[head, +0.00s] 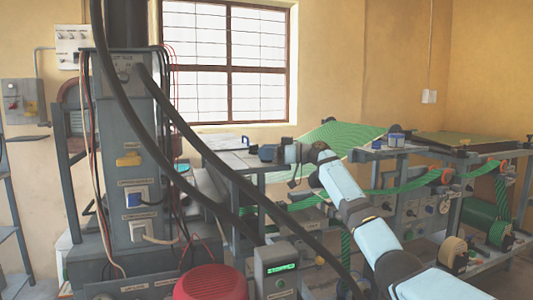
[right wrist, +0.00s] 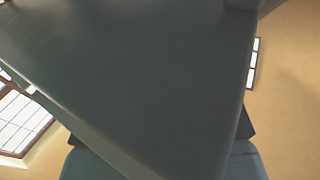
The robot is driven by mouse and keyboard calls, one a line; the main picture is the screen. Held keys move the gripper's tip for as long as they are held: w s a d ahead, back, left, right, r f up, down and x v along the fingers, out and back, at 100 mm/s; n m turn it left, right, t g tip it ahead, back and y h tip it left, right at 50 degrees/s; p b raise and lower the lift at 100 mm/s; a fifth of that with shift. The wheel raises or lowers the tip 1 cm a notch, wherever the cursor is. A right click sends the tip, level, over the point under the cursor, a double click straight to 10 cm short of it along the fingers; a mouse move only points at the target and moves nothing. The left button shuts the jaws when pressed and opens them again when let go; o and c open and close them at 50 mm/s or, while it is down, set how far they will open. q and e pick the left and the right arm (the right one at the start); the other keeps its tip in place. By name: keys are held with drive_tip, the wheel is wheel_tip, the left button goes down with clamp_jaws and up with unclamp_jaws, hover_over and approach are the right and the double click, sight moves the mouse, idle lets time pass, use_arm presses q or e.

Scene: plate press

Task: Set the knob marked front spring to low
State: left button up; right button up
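No knob with a readable "front spring" label shows; the small labels in the head view are mostly too small to read. Several small knobs sit on a grey panel (head: 412,212) under the machine frame at the right. My right arm reaches in from the lower right, and my right gripper (head: 268,153) is at its far end, above a grey table-like frame. Its fingers are too small to tell open from shut. The right wrist view is mostly filled by a plain dark grey surface (right wrist: 140,70). My left gripper is not in view.
A tall grey control column (head: 130,160) stands at the left, with thick black hoses hanging in front of it. A red round cover (head: 210,283) and a grey box with a green display (head: 275,270) are at the bottom. Green belts (head: 425,180) run through the machine at the right.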

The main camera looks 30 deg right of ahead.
drive_tip(key=p+v, duration=0.1)
drive_tip(key=v, duration=0.4)
drive_tip(key=shift+d, duration=0.1)
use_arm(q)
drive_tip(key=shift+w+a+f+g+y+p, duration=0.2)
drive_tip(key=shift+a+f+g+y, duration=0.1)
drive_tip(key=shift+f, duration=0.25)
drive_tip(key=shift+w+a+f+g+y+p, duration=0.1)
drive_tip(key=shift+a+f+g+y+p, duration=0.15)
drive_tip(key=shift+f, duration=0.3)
use_arm(e)
drive_tip(key=v, duration=0.8)
drive_tip(key=shift+s+d, duration=0.25)
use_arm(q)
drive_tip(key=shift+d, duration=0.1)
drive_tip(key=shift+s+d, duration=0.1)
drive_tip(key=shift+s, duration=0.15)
